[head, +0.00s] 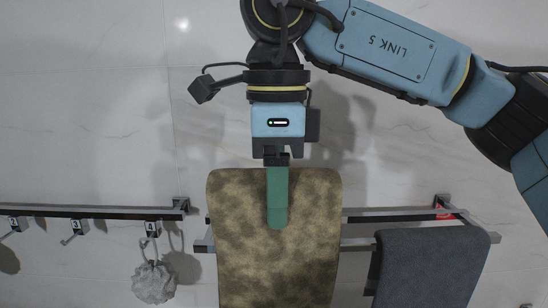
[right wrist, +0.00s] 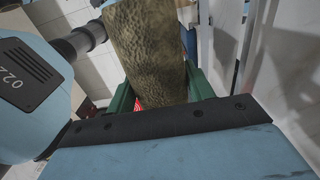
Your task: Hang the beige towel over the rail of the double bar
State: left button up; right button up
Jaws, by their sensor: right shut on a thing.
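My right gripper (head: 277,220) comes down from above with its green fingers shut on the beige towel (head: 240,250), which looks mottled olive-brown. I cannot tell whether the towel touches a rail. In the right wrist view, the towel (right wrist: 146,55) stretches away from between the green fingers (right wrist: 160,98). Its lower end is cut off in the head view. My left gripper is not in view.
A dark grey towel (head: 425,268) hangs on the right part of the double bar. A red tag (head: 445,212) is at the bar's right end. To the left, a hook rail (head: 95,211) carries numbered hooks and a grey bath puff (head: 153,282).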

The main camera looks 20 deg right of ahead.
jog(key=w+d+p, duration=0.3)
jog(key=w+p, duration=0.1)
jog(key=w, duration=0.5)
jog(key=shift+s+a+f+b, duration=0.15)
jog(key=shift+f+b, duration=2.35)
jog(key=shift+f, duration=1.1)
jog(key=shift+s+a+f+b, duration=0.1)
jog(key=shift+f+b, duration=2.35)
jog(key=shift+f, duration=1.1)
jog(key=o, duration=1.5)
jog(key=shift+o, duration=0.2)
